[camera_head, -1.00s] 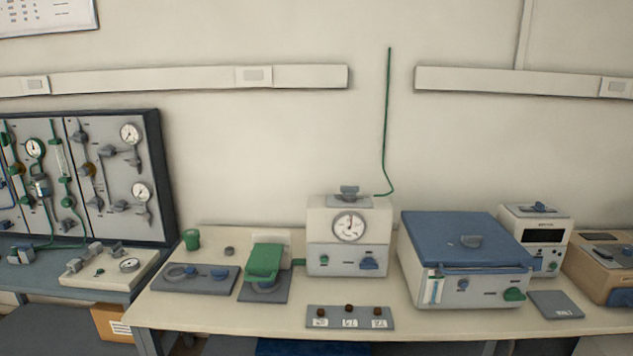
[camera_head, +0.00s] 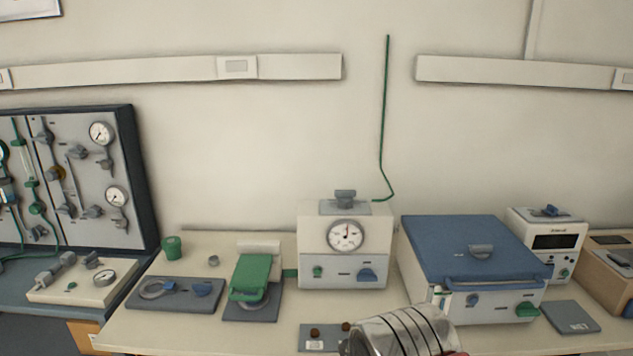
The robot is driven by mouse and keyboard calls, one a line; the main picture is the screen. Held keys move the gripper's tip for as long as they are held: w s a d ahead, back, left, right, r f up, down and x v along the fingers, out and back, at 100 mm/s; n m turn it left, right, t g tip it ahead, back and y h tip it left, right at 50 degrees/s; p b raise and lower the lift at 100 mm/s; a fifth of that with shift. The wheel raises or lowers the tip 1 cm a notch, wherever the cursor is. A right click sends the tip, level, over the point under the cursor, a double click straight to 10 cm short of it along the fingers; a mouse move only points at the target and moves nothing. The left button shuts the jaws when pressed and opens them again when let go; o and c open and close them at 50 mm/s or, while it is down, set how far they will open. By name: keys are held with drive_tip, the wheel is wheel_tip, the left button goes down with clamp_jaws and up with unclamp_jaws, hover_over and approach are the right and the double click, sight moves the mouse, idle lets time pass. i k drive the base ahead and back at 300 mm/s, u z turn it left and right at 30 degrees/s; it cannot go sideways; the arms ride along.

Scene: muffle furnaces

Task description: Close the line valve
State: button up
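No label that I can read names the line valve. Valves with grey handles and tubing sit on a grey gas panel (camera_head: 85,140) at the left, with two round gauges on its right part. A white box with a dial gauge (camera_head: 345,236) stands mid-bench and has a blue knob (camera_head: 366,275) and a small green knob (camera_head: 317,272) on its front. A green tube runs down the wall to behind this box. A ribbed silver cylinder, apparently part of my arm, enters at bottom centre. My gripper's fingers are not in view.
A blue-lidded furnace (camera_head: 480,260) stands right of the gauge box. A hinged green clamp (camera_head: 250,277) and a grey plate with a blue knob (camera_head: 175,293) lie to the left. A small plate with dark buttons (camera_head: 318,338) is partly covered by the silver cylinder.

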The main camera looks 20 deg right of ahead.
sight(342, 196)
drive_tip(key=z, duration=0.15)
drive_tip(key=i, duration=0.9)
drive_tip(key=z, duration=0.5)
